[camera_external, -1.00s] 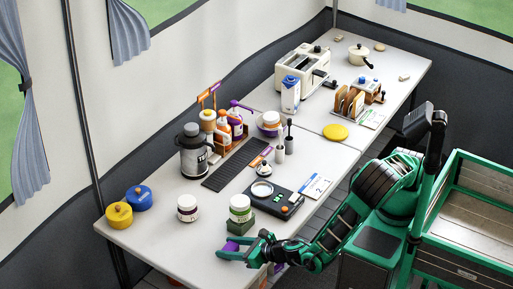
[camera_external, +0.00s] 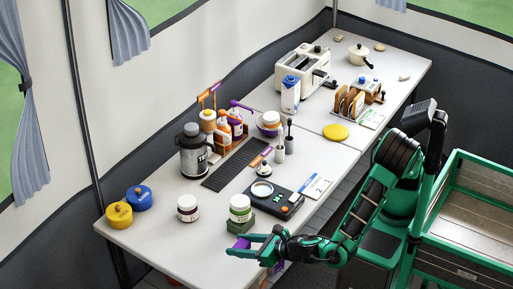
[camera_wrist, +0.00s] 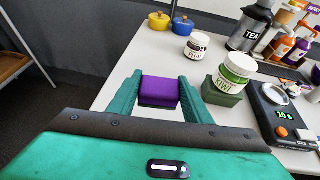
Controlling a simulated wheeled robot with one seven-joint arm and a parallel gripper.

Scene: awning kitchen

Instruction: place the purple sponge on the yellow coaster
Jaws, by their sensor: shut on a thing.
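The purple sponge (camera_wrist: 159,91) is between the two green fingers of my gripper (camera_wrist: 158,98) in the wrist view. My gripper is shut on it. In the external view my gripper (camera_external: 246,247) is at the front edge of the table, and the sponge (camera_external: 242,242) is partly hidden by the fingers. The yellow coaster (camera_external: 335,132) is a flat round disc lying on the table farther back and to the right, with nothing on it. It does not show in the wrist view.
A white jar (camera_external: 240,208) on a green block (camera_external: 240,225) stands close to my gripper. A black scale (camera_external: 273,199) and a white card (camera_external: 316,186) lie to the right. A toast rack (camera_external: 348,104) stands behind the coaster.

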